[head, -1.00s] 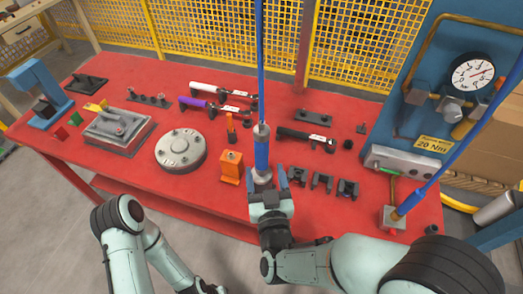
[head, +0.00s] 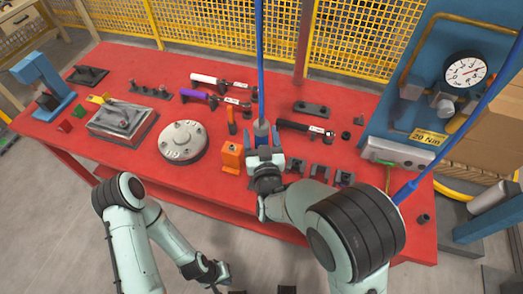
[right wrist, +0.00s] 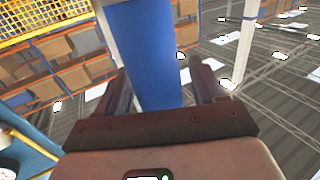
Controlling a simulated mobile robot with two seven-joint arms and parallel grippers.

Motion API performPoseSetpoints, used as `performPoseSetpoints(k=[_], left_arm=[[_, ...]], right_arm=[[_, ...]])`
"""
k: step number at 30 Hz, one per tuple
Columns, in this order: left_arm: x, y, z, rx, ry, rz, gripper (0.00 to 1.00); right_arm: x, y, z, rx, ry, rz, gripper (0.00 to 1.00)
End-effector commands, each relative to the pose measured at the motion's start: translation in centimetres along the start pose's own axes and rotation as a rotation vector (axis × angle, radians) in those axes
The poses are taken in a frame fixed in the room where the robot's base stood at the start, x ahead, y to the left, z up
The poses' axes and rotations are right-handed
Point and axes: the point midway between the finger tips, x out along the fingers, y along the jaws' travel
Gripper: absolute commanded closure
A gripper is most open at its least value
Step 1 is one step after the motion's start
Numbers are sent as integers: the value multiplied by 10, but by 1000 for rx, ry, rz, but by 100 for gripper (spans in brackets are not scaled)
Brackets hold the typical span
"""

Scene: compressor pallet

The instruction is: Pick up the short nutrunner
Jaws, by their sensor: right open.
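The blue nutrunner (head: 262,128) hangs upright from a blue hose over the middle of the red table. My right gripper (head: 264,152) is in front of it in the head view and hides its lower part. In the right wrist view its blue body (right wrist: 145,50) stands between the two fingers of the open right gripper (right wrist: 160,88). A gap shows on the right side; whether the left finger touches it, I cannot tell. My left gripper (head: 208,272) is low in front of the table, away from the tools, and its jaws are too small to read.
An orange block (head: 232,156) stands close left of the right gripper. Black holders (head: 320,172) are close on its right. A round grey flange (head: 183,142) and a black-handled wrench (head: 305,128) lie nearby. A blue gauge panel (head: 440,70) stands at right.

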Motion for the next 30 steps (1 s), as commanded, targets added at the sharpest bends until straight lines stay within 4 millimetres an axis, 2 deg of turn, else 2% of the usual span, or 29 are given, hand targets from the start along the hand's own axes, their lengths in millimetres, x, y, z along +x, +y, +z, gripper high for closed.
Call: performPoseSetpoints(k=[2, 3, 8, 22, 26, 30], left_arm=[[0, 0, 0, 0, -1, 0, 100], [0, 0, 0, 0, -1, 0, 100], [0, 0, 0, 0, -1, 0, 100], [0, 0, 0, 0, 0, 0, 100], [-2, 1, -1, 0, 1, 0, 100], [-5, 3, -2, 1, 3, 1, 100]], right_arm=[[0, 0, 0, 0, 0, 0, 34], [0, 0, 0, 0, 0, 0, 47], [0, 0, 0, 0, 0, 0, 99], [0, -1, -6, 3, 8, 0, 100], [0, -1, -16, 4, 10, -1, 100], [0, -1, -33, 7, 12, -1, 100]])
